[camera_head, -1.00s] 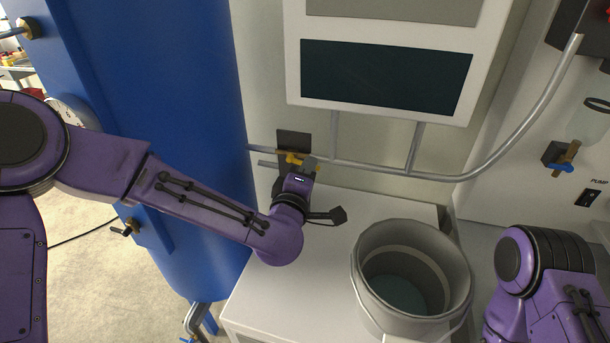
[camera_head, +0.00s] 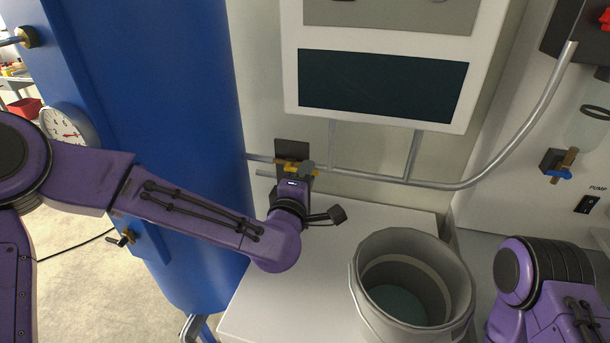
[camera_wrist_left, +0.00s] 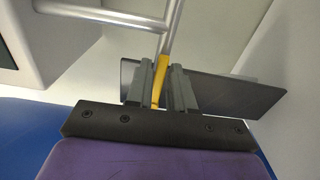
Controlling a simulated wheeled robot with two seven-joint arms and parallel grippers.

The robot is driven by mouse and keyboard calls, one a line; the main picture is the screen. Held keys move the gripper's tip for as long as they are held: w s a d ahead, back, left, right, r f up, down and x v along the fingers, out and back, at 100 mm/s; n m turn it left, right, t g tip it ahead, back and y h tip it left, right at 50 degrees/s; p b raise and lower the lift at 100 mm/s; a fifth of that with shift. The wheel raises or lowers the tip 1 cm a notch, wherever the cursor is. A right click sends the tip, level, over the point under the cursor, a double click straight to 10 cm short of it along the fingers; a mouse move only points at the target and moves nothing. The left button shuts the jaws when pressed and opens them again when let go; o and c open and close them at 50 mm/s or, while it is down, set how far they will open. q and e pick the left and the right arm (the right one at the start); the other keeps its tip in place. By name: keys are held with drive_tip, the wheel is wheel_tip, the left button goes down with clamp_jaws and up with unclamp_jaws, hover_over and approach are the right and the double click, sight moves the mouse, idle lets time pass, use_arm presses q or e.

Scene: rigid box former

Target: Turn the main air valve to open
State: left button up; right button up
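The air valve with a yellow handle (camera_head: 290,167) sits on the metal pipe between the blue tank and the wall, in front of a dark plate. My left gripper (camera_head: 306,168) is at this handle. In the left wrist view the two grey fingers (camera_wrist_left: 161,88) are close together, one on each side of the yellow handle (camera_wrist_left: 158,82), with hardly any gap. The handle runs up between them, roughly in line with the pipe behind. The valve body is mostly hidden by the fingers. My right arm shows at the lower right; its gripper is out of view.
A large blue tank (camera_head: 150,110) with a round gauge (camera_head: 66,130) stands at left. A grey bucket (camera_head: 412,245) stands on the white cabinet (camera_head: 285,305) near my left wrist. A panel with a dark screen (camera_head: 382,85) hangs above. A blue-handled valve (camera_head: 558,172) is at right.

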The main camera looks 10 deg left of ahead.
use_arm(q)
drive_tip(key=shift+o, duration=0.6)
drive_tip(key=shift+s, duration=0.1)
drive_tip(key=s+a+b, duration=0.1)
drive_tip(key=s+b, duration=0.1)
drive_tip(key=s, duration=0.8)
drive_tip(key=shift+s, duration=0.2)
drive_tip(key=shift+a, duration=0.1)
